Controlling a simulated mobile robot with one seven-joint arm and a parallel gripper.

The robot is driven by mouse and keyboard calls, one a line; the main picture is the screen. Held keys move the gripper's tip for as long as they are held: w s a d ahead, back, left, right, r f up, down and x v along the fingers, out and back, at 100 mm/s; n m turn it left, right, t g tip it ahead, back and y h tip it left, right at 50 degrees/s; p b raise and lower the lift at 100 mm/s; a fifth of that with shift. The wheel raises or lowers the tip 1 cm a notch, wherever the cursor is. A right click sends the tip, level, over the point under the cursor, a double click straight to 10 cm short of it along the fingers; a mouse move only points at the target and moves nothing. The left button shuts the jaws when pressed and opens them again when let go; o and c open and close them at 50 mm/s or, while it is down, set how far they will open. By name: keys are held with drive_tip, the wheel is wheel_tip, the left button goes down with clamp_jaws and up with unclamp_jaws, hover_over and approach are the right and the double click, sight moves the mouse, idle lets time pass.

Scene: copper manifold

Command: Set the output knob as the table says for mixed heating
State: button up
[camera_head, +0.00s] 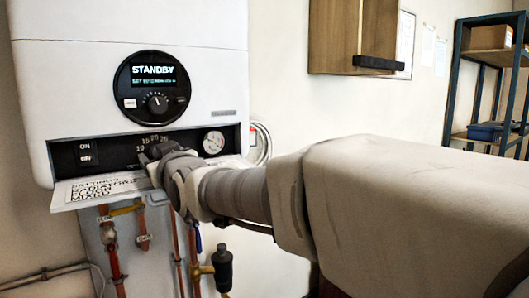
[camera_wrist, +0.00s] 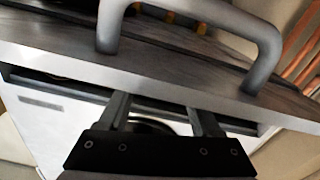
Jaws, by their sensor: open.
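The output knob is not seen clearly: in the head view my gripper (camera_head: 153,150) covers that part of the recess. Part of its number scale (camera_head: 153,139) shows just above the gripper.
The white boiler (camera_head: 130,18) has a round panel (camera_head: 155,88) reading STANDBY, an ON/OFF switch (camera_head: 86,152) and a gauge (camera_head: 213,142). Pipes (camera_head: 113,265) run below. A grey bar handle (camera_wrist: 190,12) and plank lie close to the fingers. A shelf (camera_head: 490,60) stands far right.

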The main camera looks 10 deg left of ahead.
clamp_jaws()
idle(0.4)
drive_tip(key=shift+m+b, duration=0.4)
drive_tip(key=shift+b, duration=0.05)
drive_tip(key=m+b, duration=0.2)
drive_tip(key=shift+w+f+m, duration=0.1)
drive_tip(key=shift+f+m, duration=0.05)
drive_tip(key=shift+m, duration=0.15)
drive_tip(key=shift+m+b, duration=1.1)
drive_tip(key=shift+m, duration=0.6)
drive_tip(key=shift+r, duration=0.2)
unclamp_jaws()
